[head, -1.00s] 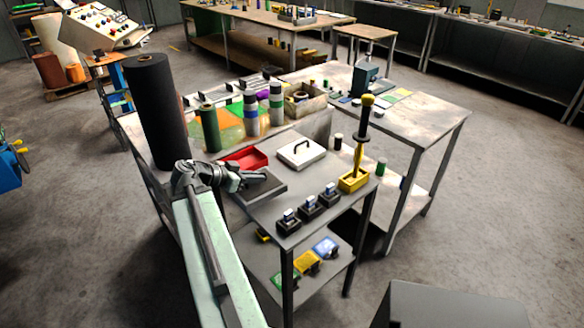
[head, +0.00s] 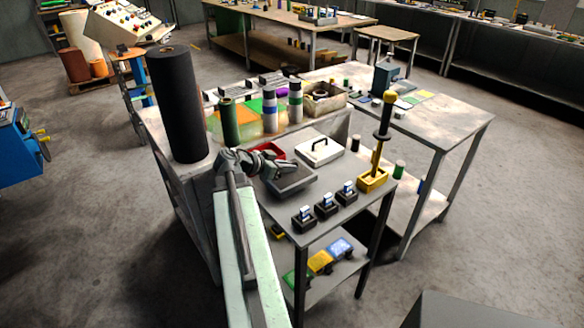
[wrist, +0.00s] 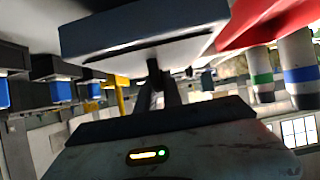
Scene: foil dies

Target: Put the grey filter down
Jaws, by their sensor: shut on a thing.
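The grey filter is a flat dark-grey slab (head: 294,181) at the left of the near grey table (head: 275,214). It fills the top of the wrist view (wrist: 140,32). My gripper (head: 289,165) comes in from the left over the slab. In the wrist view, its dark jaws (wrist: 158,88) are shut at the slab's near edge. The slab looks slightly tilted and low over the table; whether its underside touches the tabletop is hard to tell.
A red tray (head: 270,148) lies behind my gripper, partly hidden. A white lidded box (head: 320,150), several small black holders (head: 326,207) and a yellow stand (head: 372,180) share the table. A tall black roll (head: 180,108) stands at the left.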

